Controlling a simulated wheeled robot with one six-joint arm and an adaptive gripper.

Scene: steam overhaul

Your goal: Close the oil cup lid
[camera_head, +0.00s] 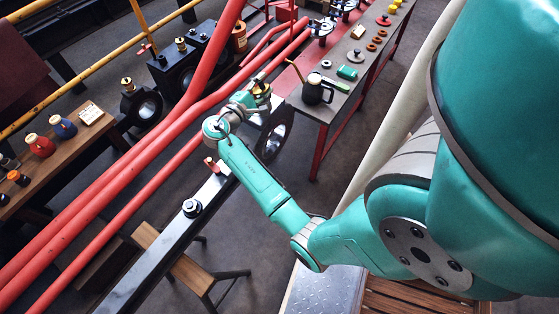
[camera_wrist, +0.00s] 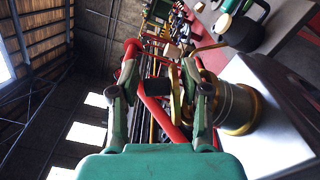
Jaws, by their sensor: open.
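My gripper (camera_wrist: 160,72) is open. In the head view my gripper (camera_head: 246,98) is close beside the brass cup (camera_head: 262,89) and partly covers it. The lid is too small to judge there.
A workbench (camera_head: 315,110) behind bears a dark oil can (camera_head: 316,90), a green block (camera_head: 347,72) and several rings. Long red rods (camera_head: 150,170) run along the left of my arm. A wooden table (camera_head: 62,160) with bottles stands at left.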

